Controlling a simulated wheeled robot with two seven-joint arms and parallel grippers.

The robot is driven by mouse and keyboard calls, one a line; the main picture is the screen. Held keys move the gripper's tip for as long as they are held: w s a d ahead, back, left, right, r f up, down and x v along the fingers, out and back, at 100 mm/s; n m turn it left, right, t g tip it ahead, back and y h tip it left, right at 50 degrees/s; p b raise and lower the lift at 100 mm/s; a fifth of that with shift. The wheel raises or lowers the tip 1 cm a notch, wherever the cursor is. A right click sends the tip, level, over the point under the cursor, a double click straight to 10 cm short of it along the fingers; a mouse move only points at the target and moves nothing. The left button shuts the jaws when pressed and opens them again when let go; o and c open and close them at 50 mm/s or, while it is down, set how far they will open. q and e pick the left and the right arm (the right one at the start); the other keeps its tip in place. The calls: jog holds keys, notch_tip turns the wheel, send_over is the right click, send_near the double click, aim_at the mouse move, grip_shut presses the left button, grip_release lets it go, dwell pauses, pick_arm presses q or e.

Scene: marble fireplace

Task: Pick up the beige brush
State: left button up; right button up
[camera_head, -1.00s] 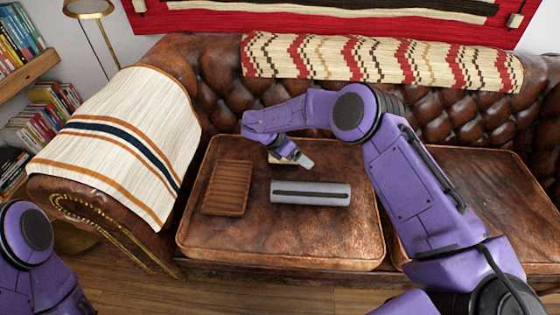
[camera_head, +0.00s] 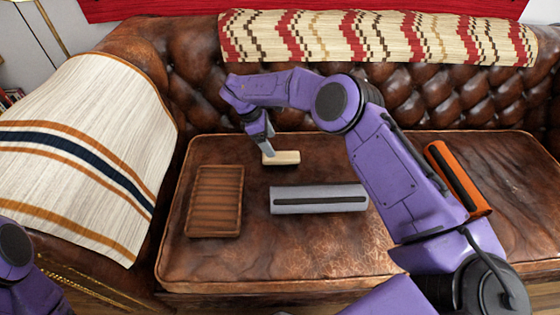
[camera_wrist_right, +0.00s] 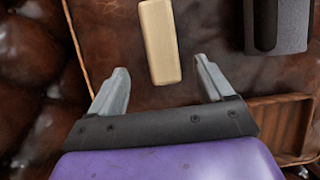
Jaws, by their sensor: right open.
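The beige brush (camera_head: 281,158) is a small pale block lying on the brown leather sofa seat, behind the grey case. In the right wrist view the brush (camera_wrist_right: 159,42) lies just beyond the fingertips, roughly in line with the gap between them. My right gripper (camera_head: 264,150) is at the left end of the brush in the head view. In the wrist view my right gripper (camera_wrist_right: 162,75) is open, with nothing between its fingers. My left gripper is out of view; only a part of my left arm shows at the lower left.
A grey slotted case (camera_head: 318,199) lies in front of the brush. A slatted brown wooden tray (camera_head: 214,201) lies to its left. An orange and black case (camera_head: 457,178) lies at the right beyond my right arm. The tufted backrest (camera_head: 190,100) rises behind. The front seat is clear.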

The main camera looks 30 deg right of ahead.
aim_at(280, 155)
jog(key=x, duration=0.8)
jog(key=shift+s+f+b, duration=0.1)
jog(key=shift+b, duration=0.3)
jog(key=c, duration=1.2)
jog(key=shift+r, duration=0.2)
jog(key=shift+r, duration=0.3)
notch_tip(280, 155, up, 3)
jog(key=shift+s+p, duration=0.1)
jog(key=shift+p, duration=0.35)
jog(key=s+a+r, duration=0.1)
jog(key=s+r, duration=0.2)
jog(key=s, duration=0.1)
jog(key=s+a+r+p, duration=0.1)
jog(key=s+a+r, duration=0.1)
jog(key=s+r, duration=0.1)
jog(key=s+a+r, duration=0.1)
jog(key=s+r, duration=0.2)
jog(key=s, duration=0.3)
jog(key=shift+a+r+p, duration=0.1)
jog(key=shift+a+p, duration=0.2)
jog(key=shift+p, duration=0.05)
